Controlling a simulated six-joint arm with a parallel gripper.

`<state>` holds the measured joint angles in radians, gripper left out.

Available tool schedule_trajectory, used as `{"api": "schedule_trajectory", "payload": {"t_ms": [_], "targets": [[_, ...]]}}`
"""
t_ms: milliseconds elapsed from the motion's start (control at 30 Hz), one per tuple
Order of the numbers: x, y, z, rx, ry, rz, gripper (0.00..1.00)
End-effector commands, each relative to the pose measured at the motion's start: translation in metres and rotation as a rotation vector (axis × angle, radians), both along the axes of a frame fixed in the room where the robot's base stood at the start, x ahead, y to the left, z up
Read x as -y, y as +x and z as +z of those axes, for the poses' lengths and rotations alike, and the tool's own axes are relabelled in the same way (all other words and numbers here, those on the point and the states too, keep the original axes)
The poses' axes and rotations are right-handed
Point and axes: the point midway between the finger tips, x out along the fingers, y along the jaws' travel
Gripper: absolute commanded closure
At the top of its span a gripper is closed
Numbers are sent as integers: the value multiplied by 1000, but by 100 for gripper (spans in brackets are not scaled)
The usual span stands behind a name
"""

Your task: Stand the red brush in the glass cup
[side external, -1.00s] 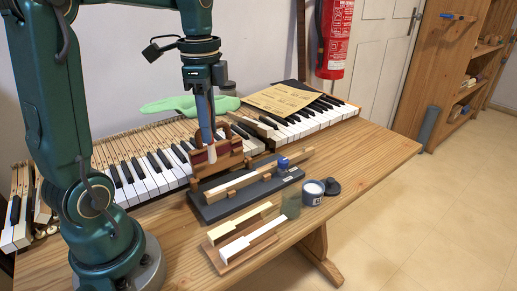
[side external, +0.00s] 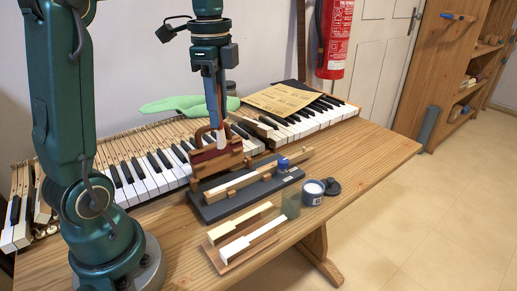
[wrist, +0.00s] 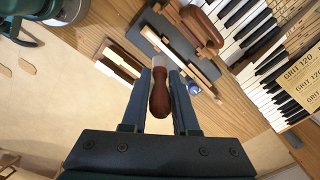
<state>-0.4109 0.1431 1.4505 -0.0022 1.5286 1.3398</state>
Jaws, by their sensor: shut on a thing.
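My gripper (wrist: 160,74) is shut on the brush, whose dark red-brown handle (wrist: 159,95) lies between the two blue fingers in the wrist view. In the side view my gripper (side external: 217,122) is above the wooden block with a handle, and the brush's pale lower end (side external: 221,138) points down below the fingers. The glass cup (side external: 290,204) is a greenish, see-through vessel on the table, to the right of and nearer than my gripper. It looks upright; I cannot make it out clearly in the wrist view.
A dark tray (side external: 215,211) with a long wooden key stick lies between my gripper and the cup. A jar (side external: 312,192) and a dark lid (side external: 332,187) stand right of the cup. A board (side external: 226,266) with pale keys is in front. Piano keys (side external: 145,178) run behind.

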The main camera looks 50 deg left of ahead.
Motion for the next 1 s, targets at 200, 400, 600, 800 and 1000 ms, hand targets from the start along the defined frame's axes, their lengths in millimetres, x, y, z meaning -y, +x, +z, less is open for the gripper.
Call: {"api": "schedule_trajectory", "payload": {"t_ms": [200, 400, 600, 800, 1000], "targets": [[24, 40, 13, 9, 5, -231, 100], [60, 71, 13, 11, 6, -438, 100], [98, 90, 1, 7, 4, -586, 100], [117, 93, -12, -16, -3, -641, 100], [119, 92, -19, -18, -4, -644, 100]]}}
